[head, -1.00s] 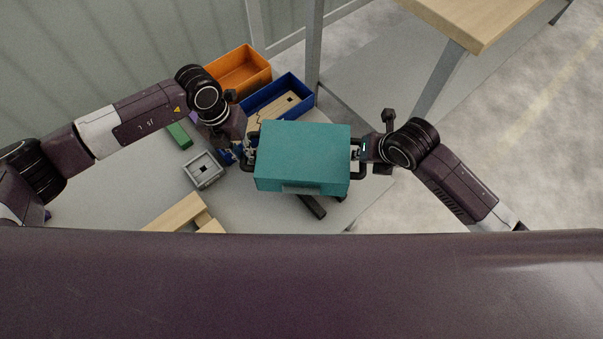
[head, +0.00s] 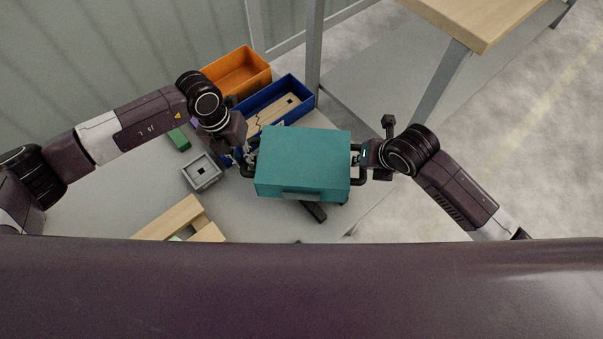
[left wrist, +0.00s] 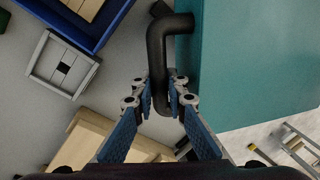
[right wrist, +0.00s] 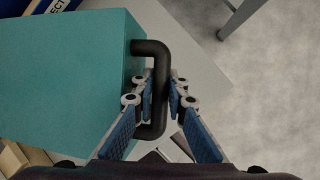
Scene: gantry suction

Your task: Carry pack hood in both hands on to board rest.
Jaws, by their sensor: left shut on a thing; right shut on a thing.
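The pack hood (head: 303,160) is a teal box with a black handle on each side. It is held level above the grey table in the head view. My left gripper (head: 249,160) is shut on its left handle (left wrist: 156,50); the fingers stand on both sides of the bar in the left wrist view. My right gripper (head: 358,158) is shut on its right handle (right wrist: 160,55). The hood hides the table under it; a dark bar (head: 314,211) pokes out below its front edge. I cannot tell for sure which thing is the board rest.
An orange bin (head: 240,92) and a blue bin (head: 300,90) with a board in it stand at the back. A grey square fixture (head: 203,184), a green block (head: 179,139) and a wooden structure (head: 170,217) are to the left. A wooden-topped bench (head: 480,40) is at upper right.

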